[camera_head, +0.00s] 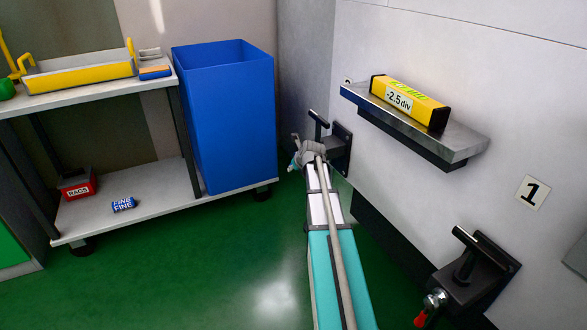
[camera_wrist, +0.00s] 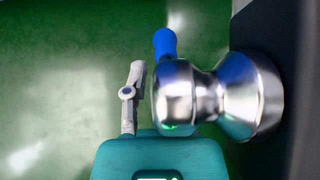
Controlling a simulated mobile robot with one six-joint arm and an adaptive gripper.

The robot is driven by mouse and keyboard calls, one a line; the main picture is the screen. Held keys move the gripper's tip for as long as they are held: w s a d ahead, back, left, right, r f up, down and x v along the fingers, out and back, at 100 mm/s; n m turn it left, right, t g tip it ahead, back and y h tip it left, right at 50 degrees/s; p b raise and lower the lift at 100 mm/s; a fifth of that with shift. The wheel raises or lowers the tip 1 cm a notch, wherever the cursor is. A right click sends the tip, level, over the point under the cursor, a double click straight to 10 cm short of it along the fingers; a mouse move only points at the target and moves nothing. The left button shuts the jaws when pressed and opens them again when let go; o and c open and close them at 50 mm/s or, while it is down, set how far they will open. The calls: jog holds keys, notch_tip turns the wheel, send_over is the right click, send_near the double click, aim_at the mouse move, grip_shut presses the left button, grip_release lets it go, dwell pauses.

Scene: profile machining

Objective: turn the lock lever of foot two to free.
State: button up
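The foot two lock lever shows in the wrist view as a blue grip (camera_wrist: 165,43) beside a large chrome body (camera_wrist: 215,95). The dark mounting of foot two (camera_head: 341,148) shows in the head view on the machine's wall, partly behind my arm. My gripper (camera_head: 308,153) is at the lever, on its left side. In the wrist view one grey finger (camera_wrist: 130,95) stands just left of the chrome body, apart from the blue grip. The other finger is hidden, so I cannot tell how far the gripper is open.
Foot one (camera_head: 475,268) with a red lever (camera_head: 422,318) is at lower right, by label 1 (camera_head: 533,192). A yellow level (camera_head: 410,102) lies on a metal ledge (camera_head: 465,147). A blue bin (camera_head: 225,120) stands on a shelf left of my gripper. Green floor lies between.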

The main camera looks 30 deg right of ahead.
jog(key=shift+o, duration=0.6)
jog(key=shift+s+a+r+n, duration=0.1)
jog(key=shift+a+n, duration=0.2)
jog(key=shift+a, duration=0.1)
jog(key=s+a+r+n+g+y+p, duration=0.1)
jog(key=s+a+r+n+p, duration=0.15)
jog(key=a+n, duration=0.4)
jog(key=s+a+r+n+g+p, duration=0.1)
jog(key=s+a+n+g+p, duration=0.2)
jog(key=a+n, duration=0.4)
jog(key=s+a+r+n+y+p, duration=0.1)
jog(key=s+a+r+n+p, duration=0.25)
jog(key=a, duration=0.55)
jog(key=s+a+r+n+g+p, duration=0.2)
jog(key=s+a+r+n+p, duration=0.2)
jog(key=n, duration=0.5)
jog(key=s+a+r+n+g+h+p, duration=0.1)
jog(key=s+a+r+n+g+p, duration=0.1)
jog(key=s+a+r+n+p, duration=0.3)
jog(key=s+a+n+p, duration=0.2)
jog(key=s+a+n, duration=0.2)
jog(key=s+n, duration=0.1)
jog(key=shift+p, duration=0.35)
jog(key=shift+s+d, duration=0.1)
